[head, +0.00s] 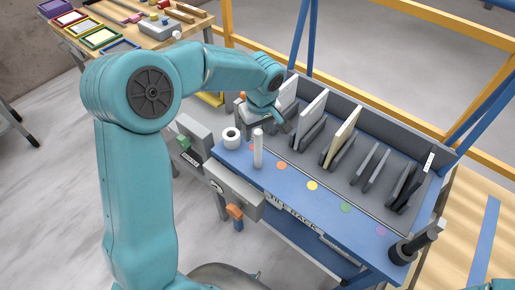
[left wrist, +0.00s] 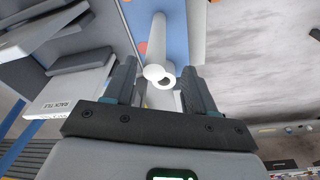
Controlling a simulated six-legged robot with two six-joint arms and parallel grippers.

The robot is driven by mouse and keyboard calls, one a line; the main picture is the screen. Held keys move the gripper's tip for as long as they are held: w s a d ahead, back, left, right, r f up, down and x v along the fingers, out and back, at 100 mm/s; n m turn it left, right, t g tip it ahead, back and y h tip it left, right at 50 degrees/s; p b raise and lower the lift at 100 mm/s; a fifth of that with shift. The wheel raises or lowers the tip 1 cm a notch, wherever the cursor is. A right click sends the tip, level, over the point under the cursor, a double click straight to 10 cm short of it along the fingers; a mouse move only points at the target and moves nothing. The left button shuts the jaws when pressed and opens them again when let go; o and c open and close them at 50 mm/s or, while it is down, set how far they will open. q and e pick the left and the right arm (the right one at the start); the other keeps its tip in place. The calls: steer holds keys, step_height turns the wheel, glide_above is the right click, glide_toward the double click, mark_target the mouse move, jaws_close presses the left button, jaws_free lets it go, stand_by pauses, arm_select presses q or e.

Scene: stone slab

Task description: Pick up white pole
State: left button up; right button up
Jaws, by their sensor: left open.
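The white pole (head: 258,150) stands upright on the blue top of the rack bench (head: 330,215), near its left end. In the left wrist view a white pole-like cylinder (left wrist: 157,38) lies just ahead of the fingers, roughly in line with the gap between them. My left gripper (head: 284,122) is open and empty, behind and slightly right of the pole, apart from it in the head view. Its two dark fingers also show in the left wrist view (left wrist: 157,88). My right gripper is out of view.
A white ring-shaped roll (head: 231,137) stands left of the pole. Grey slots (head: 365,165) with upright white and cream tiles (head: 312,115) lie to the right. A dark cylinder (head: 402,252) stands at the right front. Coloured dots mark the clear front strip.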

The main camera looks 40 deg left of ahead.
mark_target(258, 150)
arm_select(q)
steer(key=f, duration=0.2)
steer(key=w+f, duration=0.1)
steer(key=f, duration=0.1)
steer(key=shift+a+f+p, duration=0.1)
steer(key=shift+a+p, duration=0.05)
steer(key=shift+p, duration=0.25)
steer(key=shift+a+f, duration=0.1)
steer(key=shift+f, duration=0.05)
steer(key=shift+s, duration=0.15)
steer(key=shift+w, duration=0.2)
steer(key=c, duration=0.8)
jaws_close()
steer(key=shift+s, duration=0.15)
